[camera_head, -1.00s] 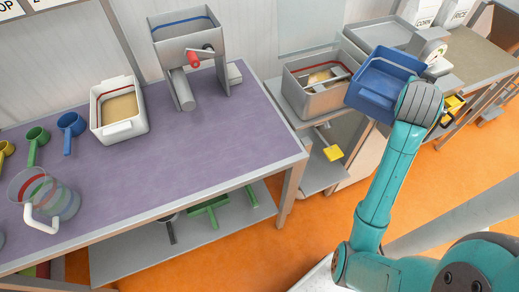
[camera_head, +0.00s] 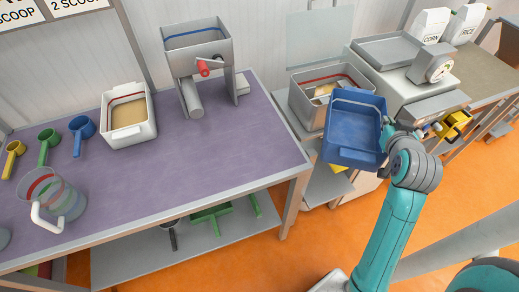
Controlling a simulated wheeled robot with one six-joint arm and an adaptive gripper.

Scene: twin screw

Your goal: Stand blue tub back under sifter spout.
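The blue tub (camera_head: 353,151) is in the air right of the purple table, its open top tilted toward me; it looks empty. My gripper (camera_head: 388,137) is at the tub's right side and appears shut on its edge; the fingertips are partly hidden. The sifter (camera_head: 196,47) stands at the back right of the purple table. It is a grey hopper with a blue line inside, a red crank handle (camera_head: 203,68) and a grey cylinder-shaped spout (camera_head: 193,98) low at its front. The tabletop in front of the spout is bare.
A white tub (camera_head: 128,133) of tan grain sits left of the sifter. Blue, green and yellow scoops (camera_head: 81,127) and a clear jug (camera_head: 50,200) stand farther left. A grey bin (camera_head: 303,108) with a red line sits behind the blue tub. The purple table's front right (camera_head: 230,150) is clear.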

